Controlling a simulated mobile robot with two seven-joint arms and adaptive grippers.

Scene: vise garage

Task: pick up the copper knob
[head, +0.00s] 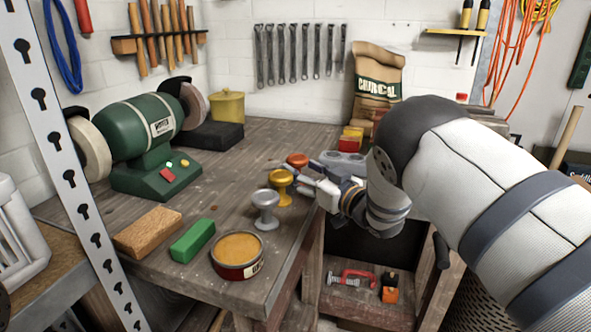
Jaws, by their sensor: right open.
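The copper knob (297,159) is a reddish-orange, round-topped knob on the wooden workbench (230,180). Only its top shows well; its lower part is partly hidden by my gripper and the gold knob. My right gripper (307,177) comes in from the right, open, with its fingers close to the copper knob and the gold knob (280,188). I cannot tell whether it touches either one. A silver knob (265,210) stands in front of the gold one. My left gripper is not in view.
A green bench grinder (142,130) stands at the back left. A wood block (148,232), a green block (193,241) and a round tin (238,255) lie near the front edge. A charcoal bag (376,88) stands behind. The bench middle is clear.

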